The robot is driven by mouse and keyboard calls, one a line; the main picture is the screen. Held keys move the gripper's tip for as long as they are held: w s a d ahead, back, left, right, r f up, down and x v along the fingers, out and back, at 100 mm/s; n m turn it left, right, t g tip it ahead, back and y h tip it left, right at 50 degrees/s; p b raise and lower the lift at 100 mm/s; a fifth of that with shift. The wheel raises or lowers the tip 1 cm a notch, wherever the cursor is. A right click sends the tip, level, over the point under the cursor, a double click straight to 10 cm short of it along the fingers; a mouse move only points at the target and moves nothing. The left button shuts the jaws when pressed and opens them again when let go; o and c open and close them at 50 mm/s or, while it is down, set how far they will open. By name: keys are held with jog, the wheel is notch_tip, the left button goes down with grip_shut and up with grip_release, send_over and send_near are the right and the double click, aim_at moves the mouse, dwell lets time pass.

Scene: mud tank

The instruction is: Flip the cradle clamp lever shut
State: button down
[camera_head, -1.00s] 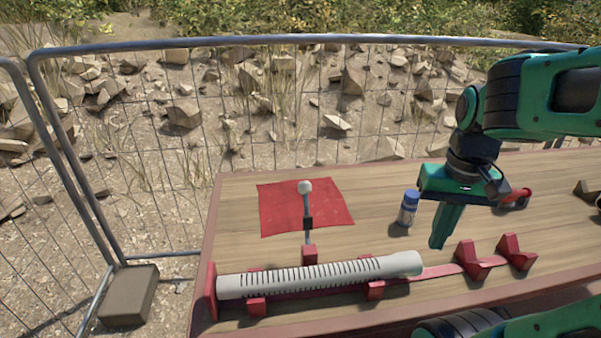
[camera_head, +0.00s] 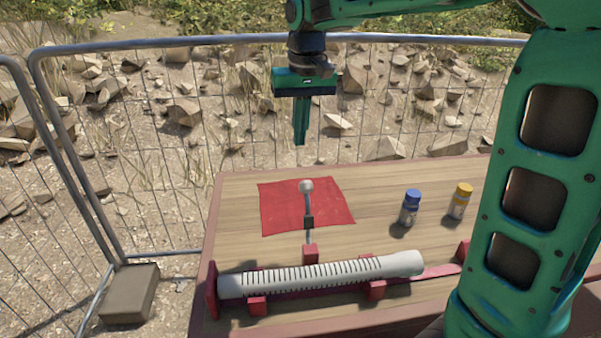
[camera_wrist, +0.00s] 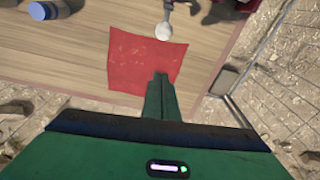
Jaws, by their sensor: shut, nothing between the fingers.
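The clamp lever (camera_head: 307,211) stands up from a red block (camera_head: 310,254) behind the cradle, with a pale ball knob (camera_head: 306,186) on top. The knob also shows at the top of the wrist view (camera_wrist: 163,31). A pale slotted tube (camera_head: 320,274) lies in the red cradle (camera_head: 211,291). My gripper (camera_head: 300,143) is shut and empty, pointing down, above and behind the lever and apart from it. In the wrist view my closed fingers (camera_wrist: 160,78) point toward the red cloth.
A red cloth (camera_head: 275,211) lies flat on the wooden table behind the lever. A blue-capped bottle (camera_head: 410,208) and a yellow-capped bottle (camera_head: 459,202) stand to the right. A wire fence (camera_head: 150,180) runs behind the table. My arm hides the table's right end.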

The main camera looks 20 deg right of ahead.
jog(key=shift+f, duration=0.15)
notch_tip(320, 180, down, 9)
jog(key=s, duration=0.2)
jog(key=shift+s+a, duration=0.15)
jog(key=shift+s, duration=0.25)
dwell(0.5)
